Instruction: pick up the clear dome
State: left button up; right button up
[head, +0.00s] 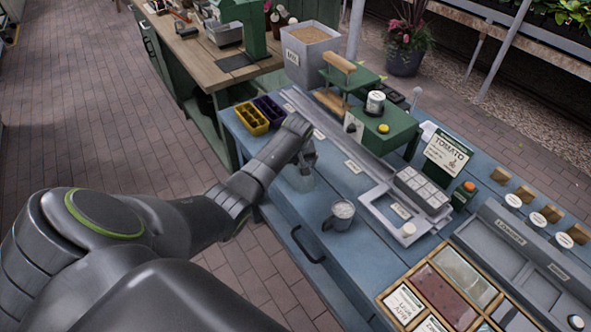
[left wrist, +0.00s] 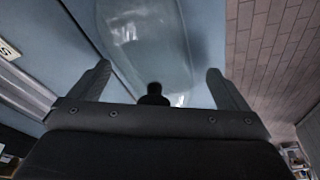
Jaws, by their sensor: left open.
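The clear dome (left wrist: 150,45) fills the upper middle of the left wrist view, see-through, with a dark knob near its lower end. In the head view the dome (head: 299,179) is faint on the blue bench, just below my left gripper (head: 305,162). My left gripper also shows in the left wrist view (left wrist: 160,88), its two fingers apart on either side of the dome's knob end. No contact between fingers and dome can be made out. My right gripper is not in view.
A grey mug (head: 338,217) stands close by on the blue bench (head: 310,225). Yellow and purple seed trays (head: 252,118) lie behind the gripper. A green press (head: 380,130) and a tomato sign (head: 447,152) stand farther back. Wooden compartments (head: 383,297) fill the front right.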

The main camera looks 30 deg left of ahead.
pick_arm(q)
jog(key=c, duration=1.2)
jog(key=shift+c, duration=0.2)
